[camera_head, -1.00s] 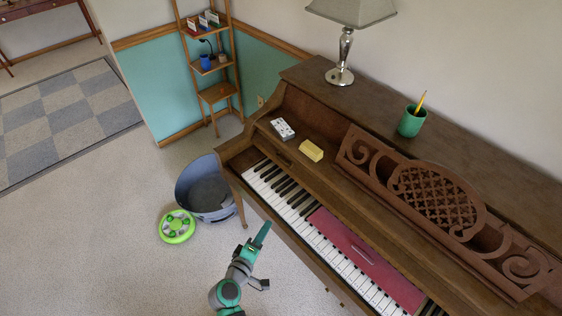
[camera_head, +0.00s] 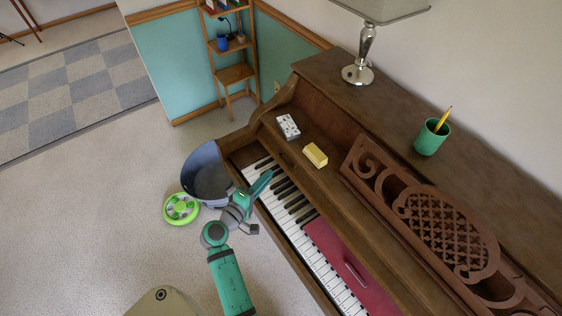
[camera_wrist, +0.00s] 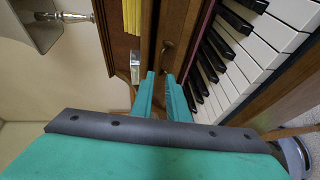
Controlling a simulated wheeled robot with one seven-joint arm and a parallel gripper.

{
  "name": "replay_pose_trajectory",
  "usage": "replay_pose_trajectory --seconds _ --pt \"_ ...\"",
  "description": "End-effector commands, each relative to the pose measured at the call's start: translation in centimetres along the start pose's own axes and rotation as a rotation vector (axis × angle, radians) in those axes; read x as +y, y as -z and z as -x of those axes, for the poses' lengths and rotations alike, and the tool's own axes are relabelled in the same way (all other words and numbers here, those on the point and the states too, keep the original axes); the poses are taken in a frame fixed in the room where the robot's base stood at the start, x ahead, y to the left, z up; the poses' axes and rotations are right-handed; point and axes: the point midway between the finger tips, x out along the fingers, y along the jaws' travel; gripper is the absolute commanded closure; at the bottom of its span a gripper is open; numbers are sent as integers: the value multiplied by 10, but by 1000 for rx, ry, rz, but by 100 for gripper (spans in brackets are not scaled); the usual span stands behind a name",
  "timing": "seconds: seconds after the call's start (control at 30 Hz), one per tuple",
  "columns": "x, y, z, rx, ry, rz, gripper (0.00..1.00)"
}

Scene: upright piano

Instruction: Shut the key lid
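The upright piano (camera_head: 330,115) stands at the right with its keys (camera_head: 290,207) bare at the left end, so the key lid is open. The lid is hard to make out from the brown woodwork behind the keys. In the wrist view a small dark knob (camera_wrist: 168,46) sits on brown wood beside the keys (camera_wrist: 252,45). My gripper (camera_head: 264,178) is over the left end of the keyboard. In the wrist view its two teal fingers (camera_wrist: 160,76) have a narrow gap with nothing between them, pointing toward the knob and apart from it.
A yellow block (camera_head: 315,155) and a white patterned box (camera_head: 288,126) sit on the ledge. A lamp (camera_head: 360,65) and green cup (camera_head: 431,137) stand on top. A tub (camera_head: 203,172) stands by the piano's left end.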

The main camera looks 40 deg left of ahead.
Motion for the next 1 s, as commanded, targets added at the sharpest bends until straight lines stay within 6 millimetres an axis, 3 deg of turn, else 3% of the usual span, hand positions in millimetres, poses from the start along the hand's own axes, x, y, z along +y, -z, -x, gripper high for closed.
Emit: replay_pose_trajectory --seconds 0.3,0.5,0.93,1.0 --pt "0 2 -56 1 0 0 86" --pt "0 3 -79 5 0 0 86" --pt "-1 3 -88 6 1 1 86" --pt "-1 3 -88 6 1 1 100"
